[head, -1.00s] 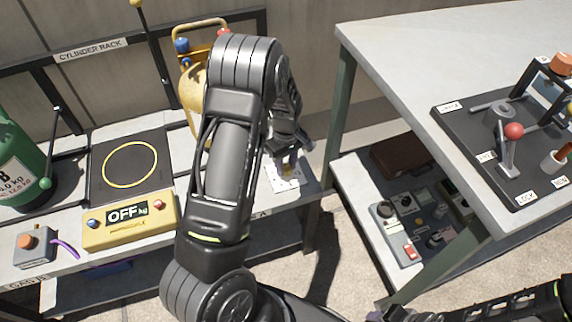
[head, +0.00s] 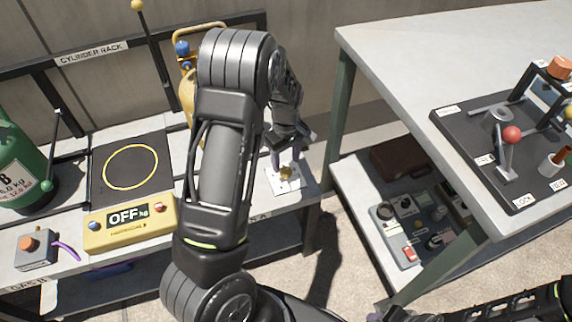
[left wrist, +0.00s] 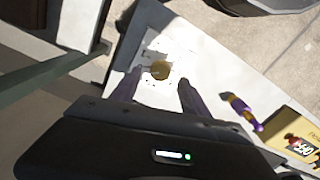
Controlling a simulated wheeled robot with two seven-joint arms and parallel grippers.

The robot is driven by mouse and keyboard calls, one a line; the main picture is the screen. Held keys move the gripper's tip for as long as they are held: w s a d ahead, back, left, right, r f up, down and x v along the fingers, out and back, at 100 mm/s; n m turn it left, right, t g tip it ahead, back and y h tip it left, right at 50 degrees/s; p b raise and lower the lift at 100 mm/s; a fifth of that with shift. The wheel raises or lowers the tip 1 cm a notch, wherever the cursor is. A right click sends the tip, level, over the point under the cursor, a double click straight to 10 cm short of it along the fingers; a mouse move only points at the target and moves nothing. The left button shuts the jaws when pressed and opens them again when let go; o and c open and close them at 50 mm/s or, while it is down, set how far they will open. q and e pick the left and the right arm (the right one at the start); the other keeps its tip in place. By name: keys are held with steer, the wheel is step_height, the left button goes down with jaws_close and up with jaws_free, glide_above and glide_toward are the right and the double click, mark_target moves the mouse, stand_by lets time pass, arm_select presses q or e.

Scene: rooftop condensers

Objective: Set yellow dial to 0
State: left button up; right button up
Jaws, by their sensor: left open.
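The yellow dial (head: 287,172) sits on a white marked plate at the right end of the rack's shelf. In the left wrist view the dial (left wrist: 160,69) is a round yellow knob on the white plate, near and between the fingertips. My left gripper (head: 284,158) is open just over the dial, pointing down at it, with one finger on each side in the wrist view (left wrist: 158,84). I cannot tell whether the fingers touch it. The dial's marks are too small to read. My right arm shows at the bottom right; its jaws are unclear.
A yellow scale display (head: 130,223) reading OFF stands left of my arm, before a black plate with a yellow ring (head: 130,166). A purple item (left wrist: 244,111) lies between dial and scale. A table (head: 400,60) with a lever board (head: 500,150) stands at the right.

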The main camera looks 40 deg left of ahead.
mark_target(286, 169)
arm_select(q)
step_height(286, 169, up, 4)
steer(key=shift+f, duration=0.2)
steer(key=shift+w, duration=0.1)
stand_by(0.4)
steer(key=s+d+f+m+t+p, duration=0.1)
steer(key=d+f+m+t+p, duration=0.15)
steer(key=d+m, duration=0.35)
steer(key=d+f+m+t+p, duration=0.1)
steer(key=d+f+m+p, duration=0.2)
steer(key=d, duration=0.4)
steer(key=s+d+m+g+h+p, duration=0.2)
steer(key=s+d+m+h+p, duration=0.1)
steer(key=s+d, duration=1.4)
steer(key=s+h+p, duration=0.1)
steer(key=s+p, duration=0.1)
steer(key=s, duration=0.1)
steer(key=shift+g+p, duration=0.3)
steer(key=shift+g, duration=0.05)
